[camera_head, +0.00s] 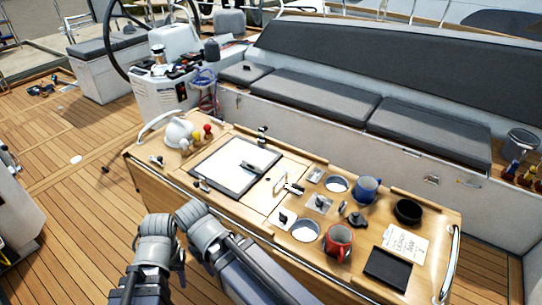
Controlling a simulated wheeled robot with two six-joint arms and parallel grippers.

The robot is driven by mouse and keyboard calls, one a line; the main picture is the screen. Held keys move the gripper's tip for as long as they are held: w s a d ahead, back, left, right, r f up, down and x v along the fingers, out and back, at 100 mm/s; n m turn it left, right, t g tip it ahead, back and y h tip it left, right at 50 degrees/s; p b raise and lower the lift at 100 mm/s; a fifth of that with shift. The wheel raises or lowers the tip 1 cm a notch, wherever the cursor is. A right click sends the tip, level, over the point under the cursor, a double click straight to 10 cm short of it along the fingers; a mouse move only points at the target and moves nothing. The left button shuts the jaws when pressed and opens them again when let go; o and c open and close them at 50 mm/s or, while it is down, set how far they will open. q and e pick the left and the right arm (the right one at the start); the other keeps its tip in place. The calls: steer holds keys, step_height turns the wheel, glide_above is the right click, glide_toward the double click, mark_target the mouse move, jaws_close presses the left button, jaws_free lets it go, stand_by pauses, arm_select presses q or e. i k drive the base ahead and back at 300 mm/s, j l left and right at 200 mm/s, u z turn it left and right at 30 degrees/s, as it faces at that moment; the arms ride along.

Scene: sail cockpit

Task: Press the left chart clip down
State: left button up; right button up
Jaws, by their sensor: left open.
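A white chart (232,160) lies in a dark frame on the wooden cockpit table. A small metal-and-dark fitting (203,185) sits at its left front edge; it looks like the left chart clip, but it is too small to tell whether it is raised or pressed down. A dark bar-like piece (262,168) lies at the chart's right side. My left gripper (158,230) is at the lower left, in front of the table's front edge, apart from the fitting and open. My right arm (200,222) is beside it; its gripper's jaws cannot be made out.
A white dome (180,133) and coloured knobs (207,129) stand left of the chart. To its right are a blue mug (367,189), a red mug (338,243), a black bowl (408,211) and several small fittings.

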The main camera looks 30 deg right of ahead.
mark_target(261, 131)
steer(key=k+z, duration=0.2)
steer(key=k, duration=0.4)
steer(key=l+z, duration=0.1)
steer(key=z, duration=3.3)
steer(key=i+j, duration=0.15)
steer(key=i, duration=0.3)
steer(key=i+j, duration=0.15)
steer(key=i, duration=0.3)
steer(key=i+u, duration=0.4)
steer(key=i, duration=0.3)
steer(key=i+l+u, duration=0.1)
steer(key=i+u, duration=0.3)
steer(key=i, duration=0.25)
steer(key=i+j+u, duration=0.2)
steer(key=i+u, duration=1)
steer(key=i, duration=0.15)
steer(key=i+l+u, duration=0.25)
steer(key=i+u, duration=0.15)
steer(key=i+j+u, duration=0.3)
steer(key=i+u, duration=0.15)
steer(key=i+j+u, duration=0.1)
steer(key=i+u, duration=0.85)
steer(key=i+l+u, duration=0.3)
steer(key=u, duration=0.15)
steer(key=i+u, duration=0.3)
steer(key=i, duration=1.1)
steer(key=l, duration=0.1)
